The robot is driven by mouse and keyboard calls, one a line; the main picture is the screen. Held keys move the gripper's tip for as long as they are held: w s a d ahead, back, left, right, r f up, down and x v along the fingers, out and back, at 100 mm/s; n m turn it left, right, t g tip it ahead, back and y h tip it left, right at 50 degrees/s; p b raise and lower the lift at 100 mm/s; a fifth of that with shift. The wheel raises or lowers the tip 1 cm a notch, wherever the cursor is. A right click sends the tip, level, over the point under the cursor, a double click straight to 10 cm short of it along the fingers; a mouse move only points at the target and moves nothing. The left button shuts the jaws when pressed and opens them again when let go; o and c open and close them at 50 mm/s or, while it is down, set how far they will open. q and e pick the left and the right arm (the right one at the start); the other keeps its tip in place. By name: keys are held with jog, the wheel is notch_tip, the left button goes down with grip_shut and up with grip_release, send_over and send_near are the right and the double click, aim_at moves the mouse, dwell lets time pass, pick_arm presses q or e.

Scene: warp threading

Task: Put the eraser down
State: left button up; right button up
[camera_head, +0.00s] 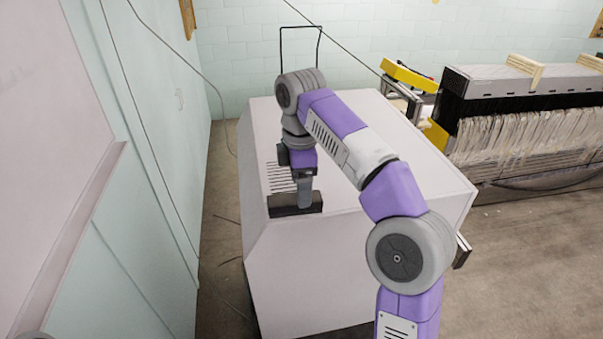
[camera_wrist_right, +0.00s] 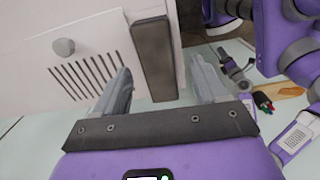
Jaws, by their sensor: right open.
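The eraser (camera_head: 295,204) is a long dark block. It lies on the top of the white cabinet (camera_head: 345,250), close to its front edge. In the right wrist view, the eraser (camera_wrist_right: 152,55) stretches away from the camera between my two grey fingertips. My right gripper (camera_head: 305,197) points down at the eraser in the head view. In the wrist view my right gripper (camera_wrist_right: 166,78) is open, with a finger on each side of the eraser and gaps visible. The far side of the eraser is hidden in the head view. My left gripper does not show clearly in either view.
Vent slots (camera_head: 280,178) lie beside the eraser, and a knob (camera_wrist_right: 63,46) is near them. A wire frame (camera_head: 300,30) stands behind the cabinet. A loom with pale threads (camera_head: 525,135) is at the right. A pale wall panel (camera_head: 50,130) stands left.

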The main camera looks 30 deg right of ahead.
jog(key=shift+s+r, duration=0.15)
jog(key=shift+r, duration=1.6)
